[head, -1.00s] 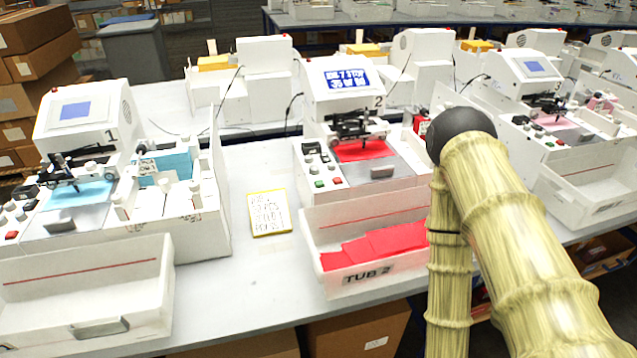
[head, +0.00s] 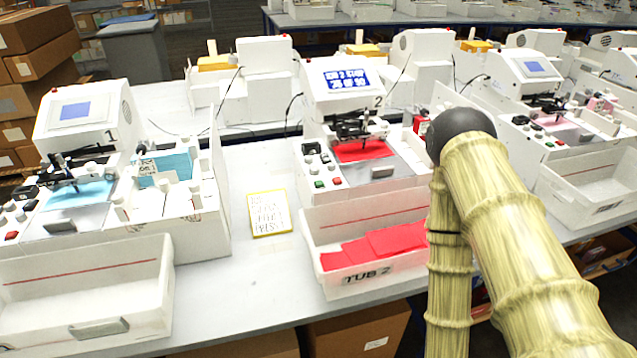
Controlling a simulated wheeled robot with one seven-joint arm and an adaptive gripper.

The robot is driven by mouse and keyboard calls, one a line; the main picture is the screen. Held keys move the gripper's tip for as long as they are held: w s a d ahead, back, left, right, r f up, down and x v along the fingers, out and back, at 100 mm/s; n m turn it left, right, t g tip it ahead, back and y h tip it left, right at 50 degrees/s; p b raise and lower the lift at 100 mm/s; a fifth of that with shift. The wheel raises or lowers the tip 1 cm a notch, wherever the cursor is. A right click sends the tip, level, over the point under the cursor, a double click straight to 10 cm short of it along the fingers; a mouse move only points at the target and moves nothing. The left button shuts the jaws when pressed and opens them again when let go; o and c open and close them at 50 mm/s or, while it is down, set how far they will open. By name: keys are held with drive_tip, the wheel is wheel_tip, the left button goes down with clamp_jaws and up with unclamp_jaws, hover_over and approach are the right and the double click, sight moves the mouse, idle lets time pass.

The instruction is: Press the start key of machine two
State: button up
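Machine two (head: 345,85) is a white plotter marked 2, in the middle of the head view. Its blue screen (head: 346,78) shows white lettering that I cannot read surely. Its front left panel has black knobs or keys, a green key (head: 319,184) and a red key (head: 337,181); their labels are too small to read. A red sheet (head: 362,151) lies under its pen carriage. My yellow, ribbed arm rises at the right, its dark round joint beside the machine's right side. My gripper is not in view.
A white tub (head: 318,252) marked TUB 2 holds red sheets below machine two. A yellow-edged note (head: 269,213) lies left of it. Machine one (head: 82,110) stands left, another plotter (head: 530,80) right. Bare table (head: 235,290) lies between the front tubs.

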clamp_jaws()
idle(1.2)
